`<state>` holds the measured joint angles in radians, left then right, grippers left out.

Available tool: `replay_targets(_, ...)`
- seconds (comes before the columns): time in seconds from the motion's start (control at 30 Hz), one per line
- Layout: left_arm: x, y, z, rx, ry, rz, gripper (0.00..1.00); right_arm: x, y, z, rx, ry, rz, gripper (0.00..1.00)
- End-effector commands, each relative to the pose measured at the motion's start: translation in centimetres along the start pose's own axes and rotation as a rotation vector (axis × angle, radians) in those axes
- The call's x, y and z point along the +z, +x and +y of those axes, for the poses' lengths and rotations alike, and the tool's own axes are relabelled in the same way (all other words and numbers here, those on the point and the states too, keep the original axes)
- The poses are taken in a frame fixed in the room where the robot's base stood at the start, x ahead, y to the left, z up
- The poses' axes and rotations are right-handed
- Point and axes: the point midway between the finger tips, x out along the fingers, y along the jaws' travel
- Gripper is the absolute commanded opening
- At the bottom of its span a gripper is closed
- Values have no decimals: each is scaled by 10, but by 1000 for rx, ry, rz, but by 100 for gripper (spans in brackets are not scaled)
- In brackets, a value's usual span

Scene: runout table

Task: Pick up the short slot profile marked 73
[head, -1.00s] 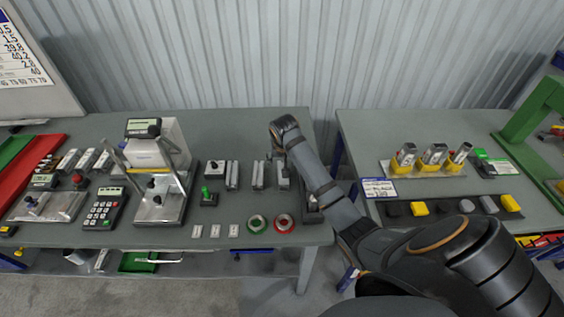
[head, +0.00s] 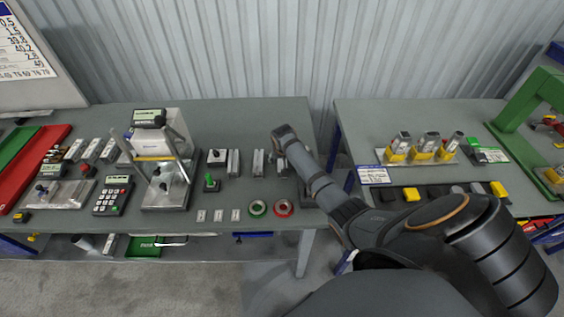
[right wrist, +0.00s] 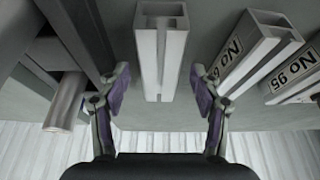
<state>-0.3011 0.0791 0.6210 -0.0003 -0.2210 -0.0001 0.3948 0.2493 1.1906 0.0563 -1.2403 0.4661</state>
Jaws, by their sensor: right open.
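Several short grey slot profiles stand on the left table. In the head view one profile (head: 233,162) and another profile (head: 258,162) are left of my right gripper (head: 281,160), which is low over the table and partly hidden by its own wrist. In the right wrist view my right gripper (right wrist: 158,98) is open, with a pale slot profile (right wrist: 161,50) between and beyond its fingers. I see no number on that profile. To its right are a profile with a partly hidden label (right wrist: 245,52) and one marked No 95 (right wrist: 292,78). I cannot read 73 anywhere.
In the right wrist view a dark fixture with a metal cylinder (right wrist: 66,100) is close left of the fingers. Green tape (head: 257,207) and red tape (head: 283,207) lie near the front edge. A test stand (head: 160,165) is further left. A gap separates the right table (head: 400,120).

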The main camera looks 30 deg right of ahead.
Motion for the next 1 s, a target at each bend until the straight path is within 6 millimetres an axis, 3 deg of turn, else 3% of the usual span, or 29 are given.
replay_targets(0.3, -2, 0, 0, 0, 0, 2, 40, 1, 8, 0, 0, 0, -1, 63)
replay_targets(0.77, -2, 0, 0, 0, 0, 2, 40, 2, 8, 0, 0, 0, -2, 0)
replay_targets(1.0, -1, 0, 0, 0, 0, 2, 40, 1, 8, 0, 0, 0, -2, 0)
